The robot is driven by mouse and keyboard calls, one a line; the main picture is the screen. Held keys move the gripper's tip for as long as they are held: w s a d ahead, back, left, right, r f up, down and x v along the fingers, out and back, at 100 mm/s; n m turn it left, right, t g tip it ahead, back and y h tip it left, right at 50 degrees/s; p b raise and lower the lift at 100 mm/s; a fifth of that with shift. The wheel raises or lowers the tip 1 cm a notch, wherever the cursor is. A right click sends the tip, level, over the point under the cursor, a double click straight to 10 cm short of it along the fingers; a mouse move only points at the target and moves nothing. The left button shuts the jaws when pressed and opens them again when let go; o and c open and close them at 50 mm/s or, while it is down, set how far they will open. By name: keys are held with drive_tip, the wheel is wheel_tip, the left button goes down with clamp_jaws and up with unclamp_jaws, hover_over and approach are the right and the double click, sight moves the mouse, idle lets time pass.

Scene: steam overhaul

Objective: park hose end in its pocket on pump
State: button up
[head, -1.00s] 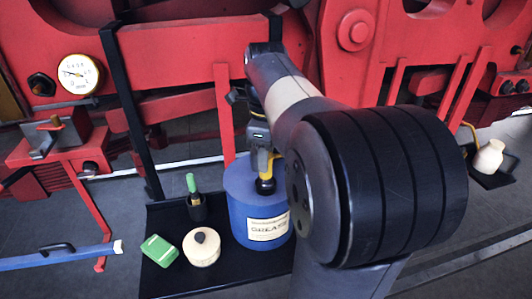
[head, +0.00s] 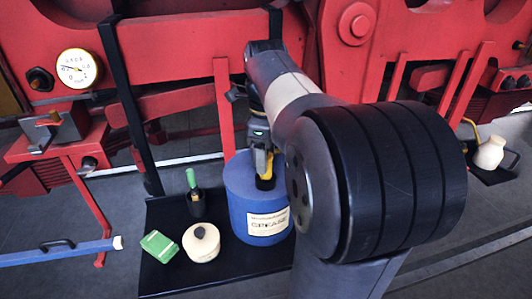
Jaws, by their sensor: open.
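The pump is a blue drum with a cream GREASE label (head: 266,222), standing upright on a black tray. My gripper (head: 264,172) points down over the drum's top, with yellow parts showing at its tip. A small black piece (head: 266,183) sits at the drum's top just below the gripper tip. It may be the hose end or its pocket; I cannot tell which. My gripper is open, close to this black piece; whether it touches is too small to tell. My own arm hides the drum's right side and any hose there.
Red locomotive framework (head: 180,48) and a black upright post (head: 131,110) stand behind.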

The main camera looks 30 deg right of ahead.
wheel_tip(320, 180, up, 10)
drive_tip(key=shift+r, duration=0.25)
drive_tip(key=shift+f, duration=0.1)
idle(0.4)
drive_tip(key=shift+f+p, duration=0.35)
drive_tip(key=shift+f, duration=4.4)
